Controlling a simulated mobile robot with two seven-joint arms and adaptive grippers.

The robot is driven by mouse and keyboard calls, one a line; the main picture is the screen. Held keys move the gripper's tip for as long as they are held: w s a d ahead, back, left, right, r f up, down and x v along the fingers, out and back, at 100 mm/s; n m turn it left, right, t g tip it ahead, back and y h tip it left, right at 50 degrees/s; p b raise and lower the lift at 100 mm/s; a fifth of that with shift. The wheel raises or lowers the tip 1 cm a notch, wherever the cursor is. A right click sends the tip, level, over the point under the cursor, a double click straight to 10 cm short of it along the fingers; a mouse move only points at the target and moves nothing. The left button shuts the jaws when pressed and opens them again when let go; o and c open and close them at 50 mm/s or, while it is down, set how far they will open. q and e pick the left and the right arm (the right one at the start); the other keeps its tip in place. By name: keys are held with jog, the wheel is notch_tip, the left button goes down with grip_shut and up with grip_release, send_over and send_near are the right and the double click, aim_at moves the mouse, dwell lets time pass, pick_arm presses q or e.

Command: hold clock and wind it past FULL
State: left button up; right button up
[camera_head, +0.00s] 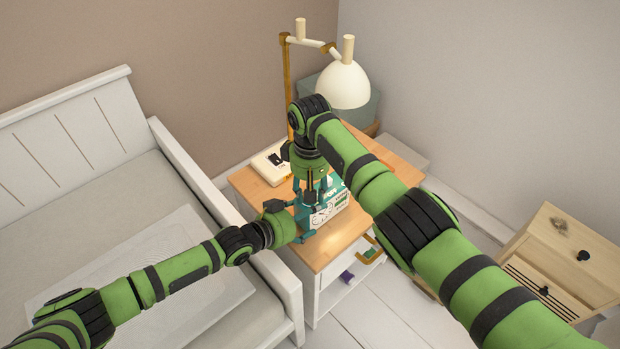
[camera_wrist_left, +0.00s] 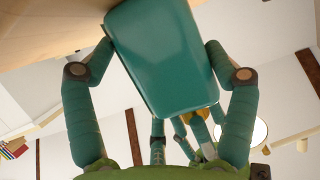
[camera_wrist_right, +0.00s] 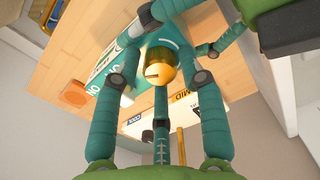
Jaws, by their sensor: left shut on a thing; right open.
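The teal clock (camera_head: 333,187) stands on the wooden-topped nightstand (camera_head: 342,240), with a white printed panel on its front. My left gripper (camera_head: 299,220) is shut on the clock. In the left wrist view, its fingers press both sides of the clock's smooth teal body (camera_wrist_left: 160,60). My right gripper (camera_wrist_right: 160,80) is open above the clock, with its fingers around a round golden knob (camera_wrist_right: 160,70). I cannot tell whether they touch it. The right wrist view also shows a white strip (camera_wrist_right: 195,112) with a "MID" label. In the head view, the knob is hidden behind my right gripper.
A cream box (camera_head: 270,165) lies on the nightstand beside the clock. A lamp (camera_head: 342,85) with a white shade rises behind my right arm. A white bed (camera_head: 110,210) stands left, and a wooden drawer unit (camera_head: 565,260) right. The nightstand's front top is clear.

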jog(key=n, duration=0.6)
jog(key=shift+d, duration=0.1)
jog(key=shift+w+r+n, duration=0.1)
jog(key=shift+r+n, duration=0.25)
jog(key=shift+n, duration=0.25)
notch_tip(320, 180, up, 12)
jog(key=a+m, duration=0.1)
jog(key=m, duration=1)
jog(key=shift+w, duration=0.2)
